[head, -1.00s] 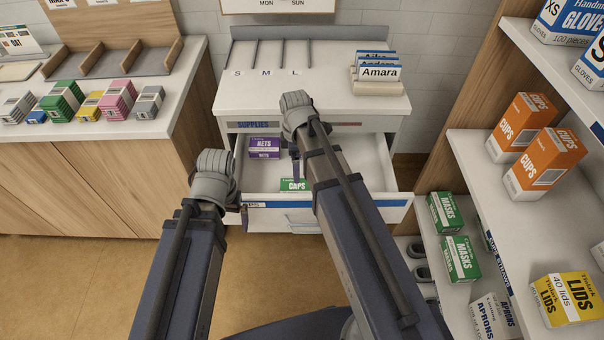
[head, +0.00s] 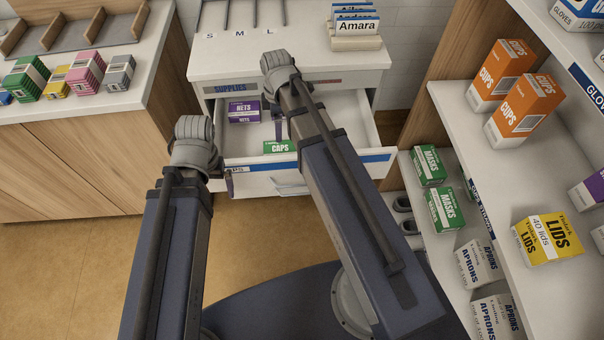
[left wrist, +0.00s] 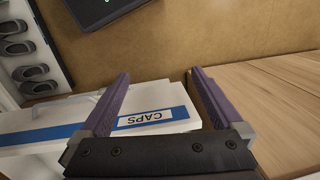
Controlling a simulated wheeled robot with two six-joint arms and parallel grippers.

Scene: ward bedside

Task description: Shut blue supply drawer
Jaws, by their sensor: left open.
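The supply drawer (head: 330,166), with a blue stripe along its white front, stands pulled out below the blue SUPPLIES label (head: 231,88). It holds a purple NETS box (head: 243,112) and a green CAPS box (head: 279,147). My left gripper (head: 228,183) is at the left end of the drawer front. In the left wrist view its jaws (left wrist: 158,73) are open, with the drawer front's CAPS label (left wrist: 146,119) showing between them; contact is unclear. My right gripper (head: 278,130) is over the drawer's inside; its jaw opening cannot be made out.
A wooden counter (head: 75,165) with small boxes stands at left. At right, shelves hold orange CUPS boxes (head: 525,108), green MASKS boxes (head: 444,210) and a yellow LIDS box (head: 548,240), close to the drawer's right side. Name cards (head: 357,28) stand on the cabinet top. Floor at lower left is clear.

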